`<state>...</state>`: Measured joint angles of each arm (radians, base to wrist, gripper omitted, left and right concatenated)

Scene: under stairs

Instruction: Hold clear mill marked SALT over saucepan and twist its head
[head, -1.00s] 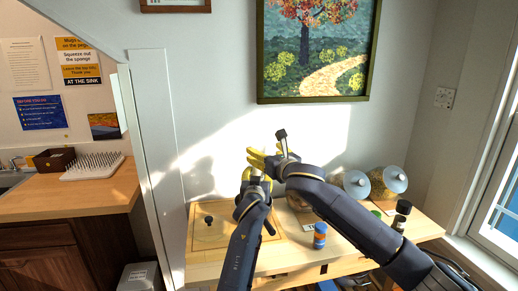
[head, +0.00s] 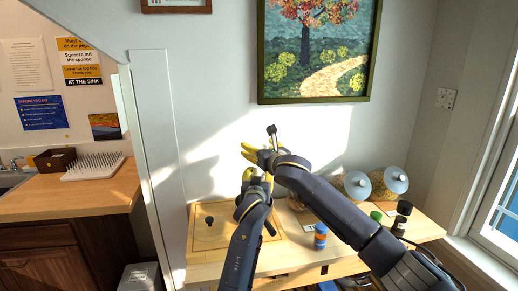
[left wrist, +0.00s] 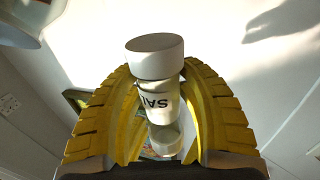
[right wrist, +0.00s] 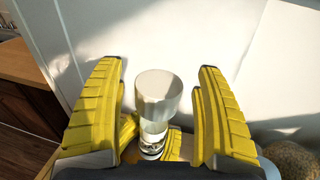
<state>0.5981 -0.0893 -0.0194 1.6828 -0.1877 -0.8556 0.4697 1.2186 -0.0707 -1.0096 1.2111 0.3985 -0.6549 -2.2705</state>
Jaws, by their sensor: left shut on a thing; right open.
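My left gripper (head: 257,176) is shut on the clear mill. In the left wrist view the mill (left wrist: 163,102) stands between the yellow fingers (left wrist: 160,110), its lettering upside down and partly hidden, "SA" readable. A broad white cap (left wrist: 155,56) is at one end. My right gripper (head: 250,150) is open, just above the left one. In the right wrist view the mill (right wrist: 154,128) shows between its open fingers (right wrist: 160,90), with gaps on both sides. I cannot make out the saucepan; a clear round lid with a black knob (head: 210,221) shows on the board.
A wall and picture (head: 315,50) stand behind. A sink counter (head: 65,195) is at left.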

